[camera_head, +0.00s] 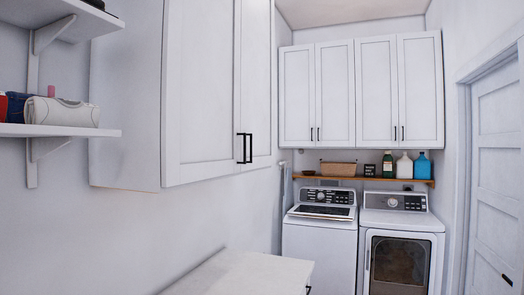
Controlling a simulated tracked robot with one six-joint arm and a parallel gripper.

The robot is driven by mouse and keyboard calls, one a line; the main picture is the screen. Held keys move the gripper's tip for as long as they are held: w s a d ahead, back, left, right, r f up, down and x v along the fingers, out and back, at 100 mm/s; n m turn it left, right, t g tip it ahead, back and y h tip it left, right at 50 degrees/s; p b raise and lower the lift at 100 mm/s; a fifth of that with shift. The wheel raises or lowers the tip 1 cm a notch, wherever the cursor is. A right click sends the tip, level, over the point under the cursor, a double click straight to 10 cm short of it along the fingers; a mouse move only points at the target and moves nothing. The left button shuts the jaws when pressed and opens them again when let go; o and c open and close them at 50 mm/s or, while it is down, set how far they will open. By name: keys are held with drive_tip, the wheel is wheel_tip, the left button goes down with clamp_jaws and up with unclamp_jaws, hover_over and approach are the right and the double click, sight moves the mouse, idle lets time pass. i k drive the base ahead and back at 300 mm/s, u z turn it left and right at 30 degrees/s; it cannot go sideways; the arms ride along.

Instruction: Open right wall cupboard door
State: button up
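White wall cupboards hang on the back wall above the machines. The right one (398,90) has two shut panel doors with small black handles near their bottom inner edges. The left one (317,95) also has two shut doors with black handles. A larger white cupboard (200,95) hangs close by on the left wall. Its two doors are shut, and its black bar handles (244,148) sit side by side where the doors meet. I cannot tell which of these the task means by the right one. My gripper is not in view.
A washer (320,240) and a dryer (402,245) stand at the back. A wooden shelf (350,179) above them holds a basket and bottles. A white counter (235,272) juts out below the near cupboard. Small shelves (60,130) are at left, a white door (497,170) at right.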

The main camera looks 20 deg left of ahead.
sight(257, 48)
drive_tip(key=i, duration=2.8)
drive_tip(key=u, duration=2.45)
